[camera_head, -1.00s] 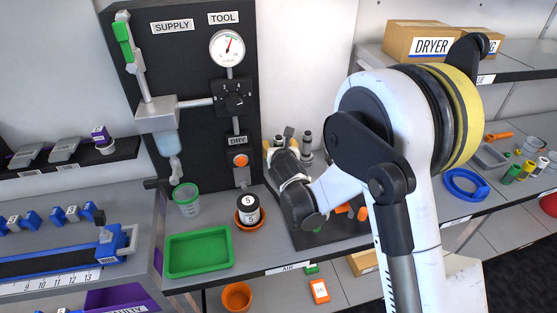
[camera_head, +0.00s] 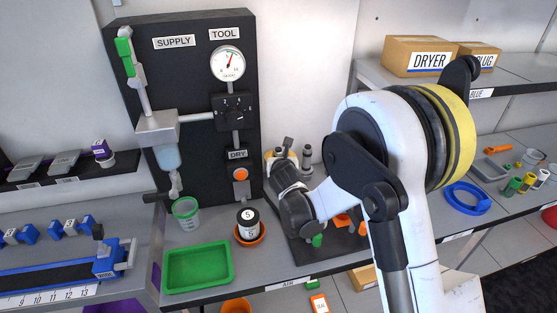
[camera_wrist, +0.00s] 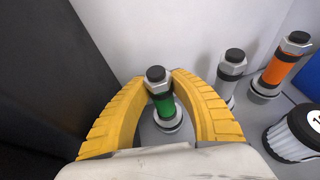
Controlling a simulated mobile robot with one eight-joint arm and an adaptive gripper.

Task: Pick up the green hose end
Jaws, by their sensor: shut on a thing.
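In the wrist view, the green hose end (camera_wrist: 165,106) stands upright with a dark cap and a metal nut on top, and a grey collar at its foot. The yellow fingers of my gripper (camera_wrist: 158,80) are shut on it, one on each side. I cannot tell whether its foot is still on the surface. In the head view, my gripper (camera_head: 270,158) is low against the board at the back of the bench, and my arm mostly hides the hose end.
Beside it, in the wrist view, stand a grey hose end (camera_wrist: 231,75), an orange hose end (camera_wrist: 274,72) and a ribbed filter (camera_wrist: 292,138).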

